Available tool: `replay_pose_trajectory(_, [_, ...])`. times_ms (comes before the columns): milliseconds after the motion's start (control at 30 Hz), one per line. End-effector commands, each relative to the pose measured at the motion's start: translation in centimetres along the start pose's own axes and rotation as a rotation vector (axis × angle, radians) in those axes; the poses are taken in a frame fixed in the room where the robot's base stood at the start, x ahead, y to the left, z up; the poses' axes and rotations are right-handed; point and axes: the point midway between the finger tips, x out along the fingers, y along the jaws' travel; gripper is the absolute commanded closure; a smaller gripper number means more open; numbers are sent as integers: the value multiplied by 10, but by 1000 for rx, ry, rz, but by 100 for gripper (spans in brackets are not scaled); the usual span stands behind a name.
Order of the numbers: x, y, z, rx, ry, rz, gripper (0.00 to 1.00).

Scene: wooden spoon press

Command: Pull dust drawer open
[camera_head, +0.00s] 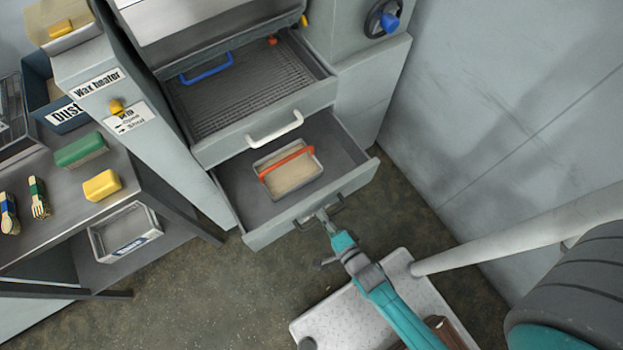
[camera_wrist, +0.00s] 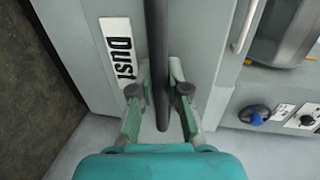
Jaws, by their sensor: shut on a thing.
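The dust drawer (camera_head: 270,233) is the lowest drawer of the grey machine and stands pulled out in the head view. A tray (camera_head: 317,169) of pale dust with an orange handle (camera_head: 287,164) sits inside it. In the wrist view the grey drawer front (camera_wrist: 80,20) bears a "Dust" label (camera_wrist: 118,50). My gripper (camera_head: 327,218) is at the drawer front. In the wrist view my gripper (camera_wrist: 161,85) has a finger on each side of the dark bar handle (camera_wrist: 157,40). It is shut on this handle.
A mesh drawer (camera_head: 232,100) with a white handle (camera_head: 275,128) stands open above. A steel bench (camera_head: 60,190) with brushes and a yellow block (camera_head: 102,185) is at the left. A grey wall (camera_head: 500,100) closes the right. Floor (camera_head: 190,290) in front left is clear.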

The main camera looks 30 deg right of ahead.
Motion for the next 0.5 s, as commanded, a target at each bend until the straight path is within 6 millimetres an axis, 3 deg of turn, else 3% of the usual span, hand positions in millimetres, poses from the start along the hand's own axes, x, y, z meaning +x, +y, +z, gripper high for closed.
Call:
replay_pose_trajectory(200, [-35,8,0,-1,0,3,100])
replay_pose_trajectory(500, [-51,12,0,0,-1,2,100])
